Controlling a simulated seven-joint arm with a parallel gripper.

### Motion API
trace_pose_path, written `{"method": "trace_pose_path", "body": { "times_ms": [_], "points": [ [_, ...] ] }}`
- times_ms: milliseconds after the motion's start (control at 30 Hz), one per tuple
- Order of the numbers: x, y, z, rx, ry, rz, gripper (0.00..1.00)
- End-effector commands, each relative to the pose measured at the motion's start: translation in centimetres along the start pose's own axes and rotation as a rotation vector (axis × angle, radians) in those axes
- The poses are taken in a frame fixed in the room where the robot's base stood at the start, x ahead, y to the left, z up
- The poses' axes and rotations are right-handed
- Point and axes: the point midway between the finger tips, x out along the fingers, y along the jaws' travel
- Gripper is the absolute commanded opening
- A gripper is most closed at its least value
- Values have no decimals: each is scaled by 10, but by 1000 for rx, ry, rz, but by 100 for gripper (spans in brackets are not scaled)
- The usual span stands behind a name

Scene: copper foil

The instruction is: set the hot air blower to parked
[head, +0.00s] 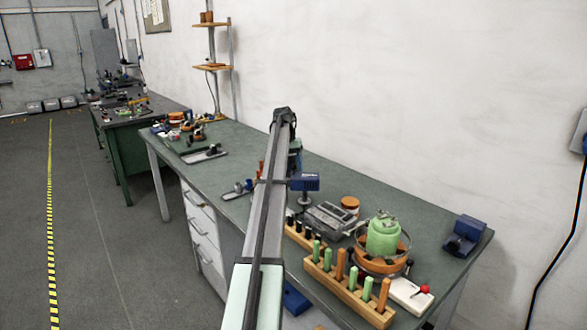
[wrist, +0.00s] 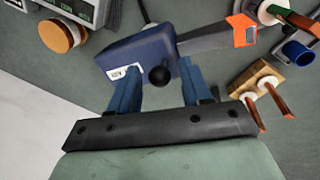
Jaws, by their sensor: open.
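The hot air blower appears to be the blue box with a white label and a grey tapered part (wrist: 137,48) in the wrist view. A black round knob (wrist: 159,75) stands on its near face. In the head view a blue body on a dark stand (head: 306,183), beside my arm, seems to be the same blower. My gripper (wrist: 162,78) is open, with its two blue fingers on either side of the knob and a gap visible around it. Whether the fingertips touch the blue body cannot be told. In the head view my arm largely hides the fingers.
A grey instrument (head: 328,218) and an orange-brown round pot (head: 349,202) stand close to the blower. Wooden peg racks (head: 345,290), a green pot in a ring (head: 383,236) and a blue holder (head: 464,235) crowd the right. The bench (head: 225,150) has some bare room farther left.

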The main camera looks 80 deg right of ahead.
Motion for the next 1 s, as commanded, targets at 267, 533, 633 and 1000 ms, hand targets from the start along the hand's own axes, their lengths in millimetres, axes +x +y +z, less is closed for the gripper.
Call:
{"method": "trace_pose_path", "body": {
  "times_ms": [267,533,633,1000],
  "points": [
    [10,0,0,0,0,0,48],
    [10,0,0,0,0,0,42],
    [10,0,0,0,0,0,32],
    [10,0,0,0,0,0,0]
  ]
}}
